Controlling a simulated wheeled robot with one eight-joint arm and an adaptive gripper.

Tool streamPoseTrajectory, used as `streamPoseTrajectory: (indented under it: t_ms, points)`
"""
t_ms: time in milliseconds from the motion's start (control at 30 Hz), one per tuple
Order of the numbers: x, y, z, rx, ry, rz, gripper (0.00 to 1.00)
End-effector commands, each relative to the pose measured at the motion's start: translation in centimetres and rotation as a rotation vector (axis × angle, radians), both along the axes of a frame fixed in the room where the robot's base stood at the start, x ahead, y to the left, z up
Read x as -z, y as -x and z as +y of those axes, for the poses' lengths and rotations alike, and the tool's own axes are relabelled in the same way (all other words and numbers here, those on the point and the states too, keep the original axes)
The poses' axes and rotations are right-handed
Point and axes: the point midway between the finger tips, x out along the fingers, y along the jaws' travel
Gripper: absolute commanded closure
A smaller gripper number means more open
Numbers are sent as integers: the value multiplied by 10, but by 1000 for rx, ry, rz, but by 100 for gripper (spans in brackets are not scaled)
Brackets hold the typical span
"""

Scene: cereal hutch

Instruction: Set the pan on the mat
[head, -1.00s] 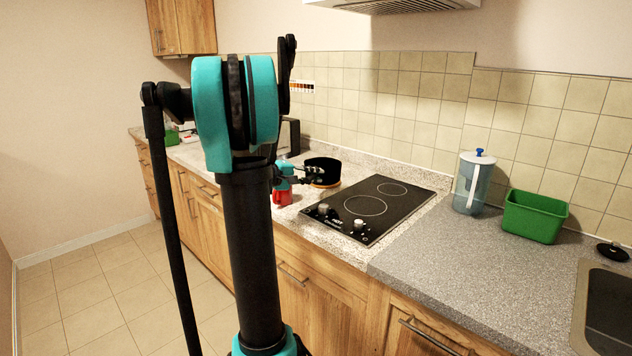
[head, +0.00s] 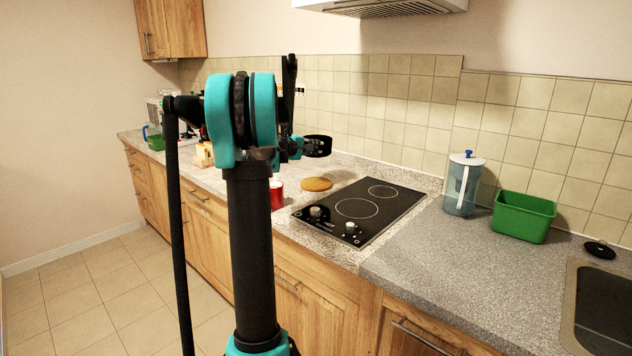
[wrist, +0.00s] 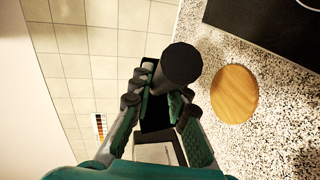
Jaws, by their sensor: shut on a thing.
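The pan is a small black pot (head: 318,146). It hangs in the air above the counter, behind and above the round wooden mat (head: 316,184), and does not touch it. My gripper (head: 298,147) is shut on the pan. In the wrist view, the black pan (wrist: 182,65) shows between and beyond the fingers of my gripper (wrist: 160,92), which hide part of it. There the bare mat (wrist: 234,95) lies to the right of the pan on the speckled counter. My own arm hides part of the counter in the head view.
The black cooktop (head: 360,210) lies right of the mat. A red mug (head: 277,193) stands left of the mat, close to my arm. A pitcher (head: 461,187) and a green bin (head: 524,217) stand farther right. The tiled wall (head: 400,110) is behind.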

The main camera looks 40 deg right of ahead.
Motion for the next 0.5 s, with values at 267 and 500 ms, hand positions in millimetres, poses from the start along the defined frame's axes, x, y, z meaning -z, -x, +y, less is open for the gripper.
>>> streamPoseTrajectory:
  t_ms: [267, 500]
  points:
    - [65, -1, 0, 0, 1, 0, 100]
    - [92, 0, 0, 0, 1, 0, 100]
